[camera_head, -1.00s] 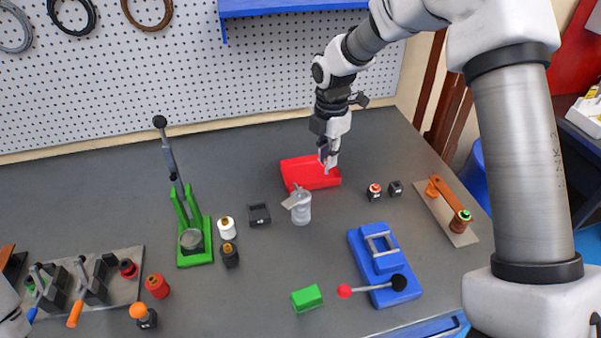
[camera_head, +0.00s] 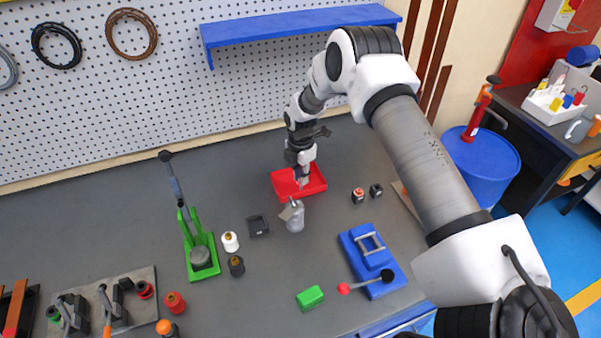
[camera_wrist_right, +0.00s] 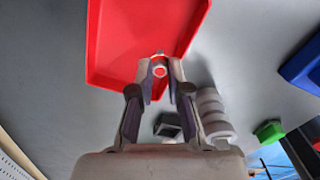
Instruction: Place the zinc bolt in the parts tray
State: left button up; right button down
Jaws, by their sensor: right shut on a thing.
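The red parts tray (camera_head: 316,181) lies on the bench towards the back, and it fills the top middle of the right wrist view (camera_wrist_right: 140,35). My right gripper (camera_head: 301,182) points down over the tray. In the right wrist view its fingertips (camera_wrist_right: 160,72) are closed around a small pale metal piece, which looks like the zinc bolt (camera_wrist_right: 159,57). It is inside the tray's outline near one edge. I cannot tell whether it touches the tray floor. My left gripper is out of view.
A small black bin (camera_head: 258,225), a green press (camera_head: 203,262) and a blue bender (camera_head: 372,262) with a lever stand nearer. The bench left of the tray is clear.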

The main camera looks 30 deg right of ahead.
jog(key=shift+d+f, duration=0.15)
jog(key=shift+f, duration=0.35)
jog(key=c, duration=1.1)
grip_release()
jog(key=shift+r, duration=0.3)
notch_tip(320, 180, up, 12)
jog(key=b, duration=0.4)
jog(key=shift+f, duration=0.1)
